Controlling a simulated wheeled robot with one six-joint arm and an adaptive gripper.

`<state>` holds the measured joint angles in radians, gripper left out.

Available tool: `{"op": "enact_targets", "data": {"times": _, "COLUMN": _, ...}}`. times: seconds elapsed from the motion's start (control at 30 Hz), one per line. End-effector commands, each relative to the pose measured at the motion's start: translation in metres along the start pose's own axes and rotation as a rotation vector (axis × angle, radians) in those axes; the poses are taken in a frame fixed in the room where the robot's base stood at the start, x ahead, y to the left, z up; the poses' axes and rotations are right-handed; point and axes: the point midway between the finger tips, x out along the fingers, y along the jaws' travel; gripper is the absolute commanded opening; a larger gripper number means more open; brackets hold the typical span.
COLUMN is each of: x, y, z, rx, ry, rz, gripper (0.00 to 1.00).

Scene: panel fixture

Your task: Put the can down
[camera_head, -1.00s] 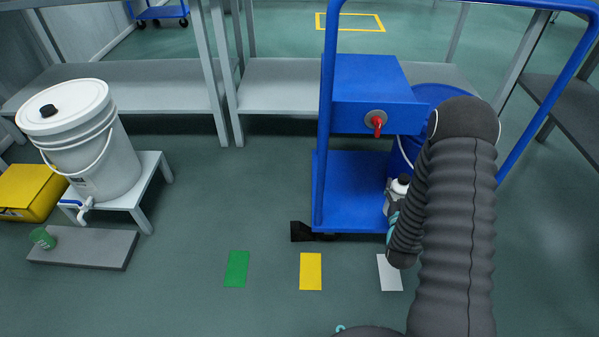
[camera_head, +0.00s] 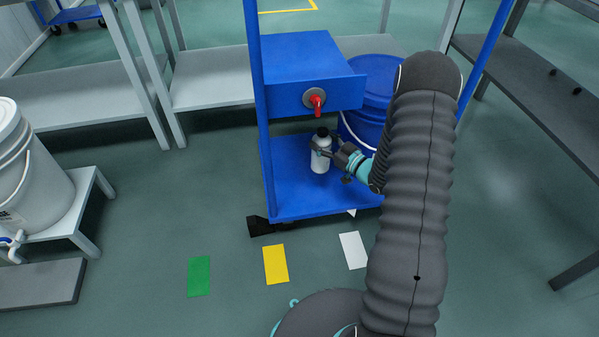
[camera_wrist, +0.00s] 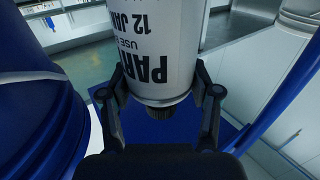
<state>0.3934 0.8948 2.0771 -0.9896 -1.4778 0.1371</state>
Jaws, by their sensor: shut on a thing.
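The can (camera_head: 320,157) is white with a black cap and stands upright in my gripper (camera_head: 326,148). It is over the lower deck of the blue cart (camera_head: 290,195), below a red-handled valve (camera_head: 316,103). I cannot tell whether its base touches the deck. In the wrist view, the can (camera_wrist: 158,45) appears upside down with dark printed text, and the fingers of my gripper (camera_wrist: 160,88) close on it from both sides. The can's base is out of that view.
A blue drum (camera_head: 365,125) stands close to the right of the can, behind my gripper. The cart's upper box (camera_head: 305,70) overhangs the deck. Green (camera_head: 199,276), yellow (camera_head: 275,264) and white (camera_head: 353,250) patches mark the clear floor in front.

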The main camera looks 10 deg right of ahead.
Motion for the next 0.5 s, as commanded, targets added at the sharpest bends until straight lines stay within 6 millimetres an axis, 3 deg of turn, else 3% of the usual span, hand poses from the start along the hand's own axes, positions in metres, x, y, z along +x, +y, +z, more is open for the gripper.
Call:
{"op": "enact_targets", "data": {"times": 0.3, "x": -0.043, "y": 0.020, "z": 0.012, "rx": -0.002, "ry": 0.003, "rz": -0.180, "gripper": 0.00}}
{"op": "enact_targets", "data": {"times": 0.5, "x": -0.035, "y": 0.015, "z": 0.023, "rx": 0.001, "ry": 0.003, "rz": -0.208, "gripper": 0.00}}
